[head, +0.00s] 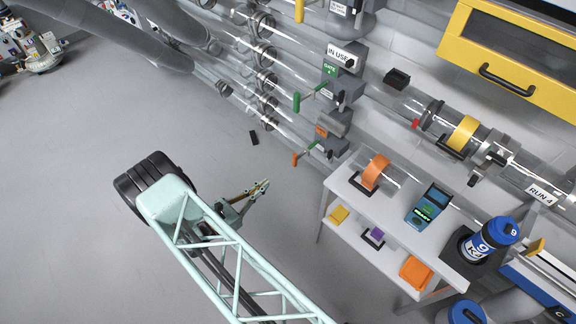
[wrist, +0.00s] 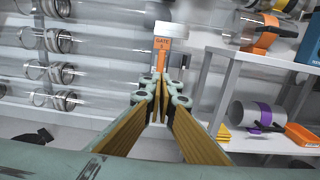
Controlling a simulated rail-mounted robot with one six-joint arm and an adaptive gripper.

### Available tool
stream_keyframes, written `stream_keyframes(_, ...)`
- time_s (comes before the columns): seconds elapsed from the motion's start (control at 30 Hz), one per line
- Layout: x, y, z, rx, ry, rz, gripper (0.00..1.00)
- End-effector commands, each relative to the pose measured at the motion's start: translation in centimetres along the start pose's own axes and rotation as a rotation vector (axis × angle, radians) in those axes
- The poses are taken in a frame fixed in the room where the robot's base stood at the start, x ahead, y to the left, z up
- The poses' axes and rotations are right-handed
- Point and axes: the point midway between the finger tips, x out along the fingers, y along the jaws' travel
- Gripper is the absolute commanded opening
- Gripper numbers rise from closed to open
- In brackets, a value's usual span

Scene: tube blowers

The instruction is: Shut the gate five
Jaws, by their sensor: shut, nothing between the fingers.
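Gate five is a grey box with an orange label (head: 321,131) in the head view. An orange-tipped handle (head: 296,159) sticks out from it to the left and down. In the wrist view the orange label reading GATE 5 (wrist: 162,43) is just above centre, with an orange piece below it partly hidden by my fingers. My gripper (head: 264,185) is shut and empty, apart from the handle, to its lower left in the head view. Its closed fingers (wrist: 160,92) point toward the gate in the wrist view.
A similar gate with a green handle (head: 297,102) and an IN USE sign (head: 341,54) sits above. A white shelf table (head: 340,190) stands to the right, bearing an orange-banded tube (wrist: 262,35). Clear pipes run along the wall. Grey floor is open to the left.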

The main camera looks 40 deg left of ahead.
Motion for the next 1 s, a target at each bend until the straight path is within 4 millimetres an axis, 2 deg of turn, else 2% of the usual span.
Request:
stream_keyframes(0.47, 0.6, 0.0, 0.0, 0.001, 0.001, -0.002, 0.00)
stream_keyframes(0.77, 3.0, 0.0, 0.0, 0.001, 0.001, -0.003, 0.00)
stream_keyframes(1.0, 5.8, -0.1, 0.0, 0.001, 0.001, -0.003, 0.00)
